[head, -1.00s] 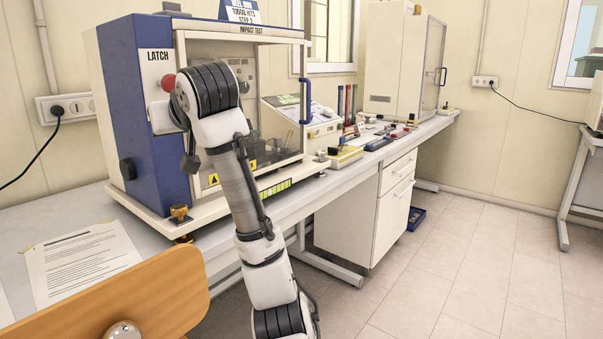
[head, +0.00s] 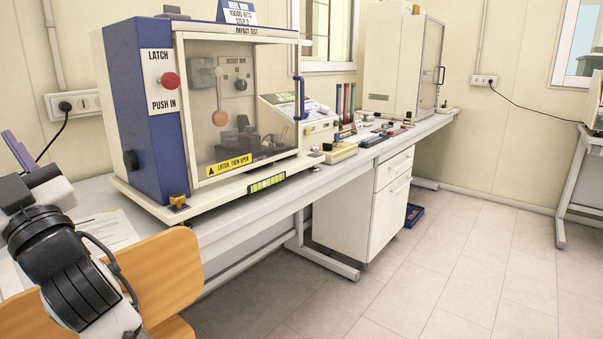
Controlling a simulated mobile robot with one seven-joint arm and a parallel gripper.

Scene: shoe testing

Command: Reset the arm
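My arm (head: 70,265) is folded at the lower left of the head view, in front of the bench's left end and the orange chair. The end of my gripper is not clearly shown. A dark part and a purple, bar-like piece (head: 18,150) show at the left edge by a white link. I cannot tell whether that piece belongs to my gripper or is something else. The arm is well apart from the impact tester (head: 150,110), a blue and white cabinet with a red LATCH button (head: 169,80). Its clear door (head: 243,110) looks shut.
An orange chair back (head: 170,270) stands close beside my arm. A printed sheet (head: 115,232) lies on the bench behind it. The floor (head: 440,270) at right is clear.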

